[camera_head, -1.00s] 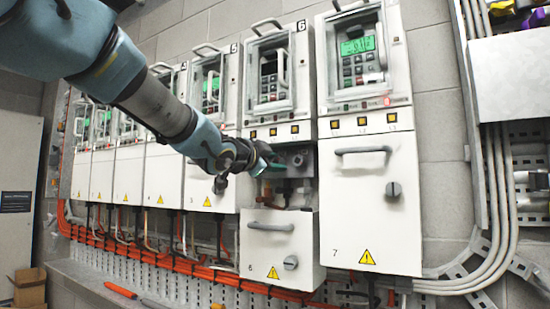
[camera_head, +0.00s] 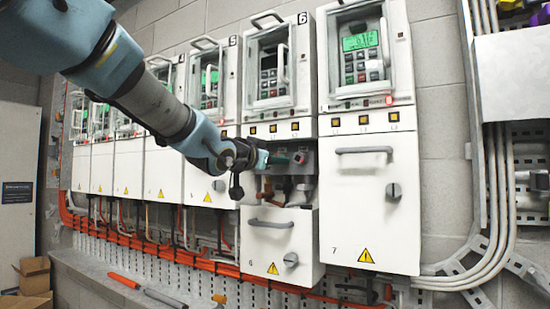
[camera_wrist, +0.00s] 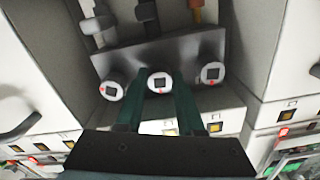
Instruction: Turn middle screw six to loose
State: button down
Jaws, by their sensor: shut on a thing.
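Drive six (camera_head: 278,75) has its lower front cover (camera_head: 285,250) dropped, baring a grey terminal block (camera_head: 308,168), which also shows in the wrist view (camera_wrist: 190,48). The wrist view shows three round, pale screws with dark square centres and small red marks. The middle screw (camera_wrist: 161,83) has its red mark at the picture's bottom edge of its face. Screws stand to its left (camera_wrist: 111,90) and right (camera_wrist: 212,74). My gripper (camera_head: 280,160) is at the block, its green fingers (camera_wrist: 161,88) shut on the middle screw, one on each side.
Drive seven (camera_head: 365,140) stands closed at the right, with a handle and a knob. More closed drives run off to the left. Orange cables (camera_head: 190,262) pass below. Grey conduits (camera_head: 495,200) lie at far right.

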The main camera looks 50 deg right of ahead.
jog(key=shift+f, duration=0.1)
dwell(0.3)
jog(key=c, duration=0.5)
grip_release()
jog(key=shift+a, duration=0.1)
jog(key=b+v, duration=0.1)
jog(key=v, duration=0.9)
jog(key=shift+a+b, duration=0.25)
jog(key=shift+b, duration=0.1)
